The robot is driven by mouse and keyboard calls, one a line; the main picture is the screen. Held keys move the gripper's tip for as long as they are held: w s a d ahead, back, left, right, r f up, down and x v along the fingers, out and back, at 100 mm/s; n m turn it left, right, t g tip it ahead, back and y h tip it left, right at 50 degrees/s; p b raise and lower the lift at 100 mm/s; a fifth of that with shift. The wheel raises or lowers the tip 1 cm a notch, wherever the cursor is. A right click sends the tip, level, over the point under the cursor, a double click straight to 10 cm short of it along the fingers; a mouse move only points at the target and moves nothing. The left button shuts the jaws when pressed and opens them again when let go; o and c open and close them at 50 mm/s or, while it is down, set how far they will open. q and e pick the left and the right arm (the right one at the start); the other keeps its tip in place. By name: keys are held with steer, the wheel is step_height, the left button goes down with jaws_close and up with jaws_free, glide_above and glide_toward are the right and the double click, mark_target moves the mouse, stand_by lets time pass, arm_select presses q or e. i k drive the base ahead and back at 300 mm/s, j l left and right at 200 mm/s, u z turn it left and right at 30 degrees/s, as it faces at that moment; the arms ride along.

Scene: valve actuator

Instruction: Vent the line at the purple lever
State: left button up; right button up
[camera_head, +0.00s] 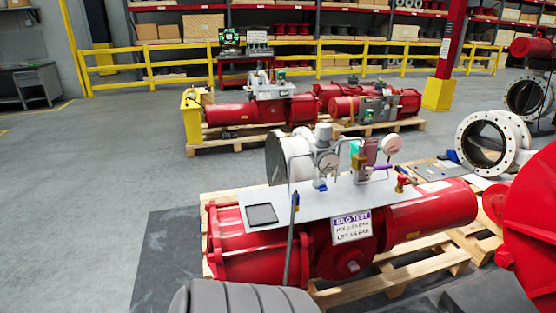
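The purple lever (380,168) is a small handle lying roughly level among the fittings on top of the near red actuator (431,207). It sits just below a green and maroon block (363,153) and a round gauge (391,145). A second gauge (328,163) and a blue-based fitting (320,184) stand to its left, and a red fitting (402,180) with a brass base stands to its right. Neither of my grippers is in view.
The actuator rests on a wooden pallet (388,277) with a grey panel (300,208) and a test sign (352,226) on it. A large red body (533,225) crowds the right. White flanged pipe (490,142) stands behind it. Open grey floor (100,200) lies left.

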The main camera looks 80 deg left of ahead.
mark_target(364, 167)
steer(key=u, duration=1.9)
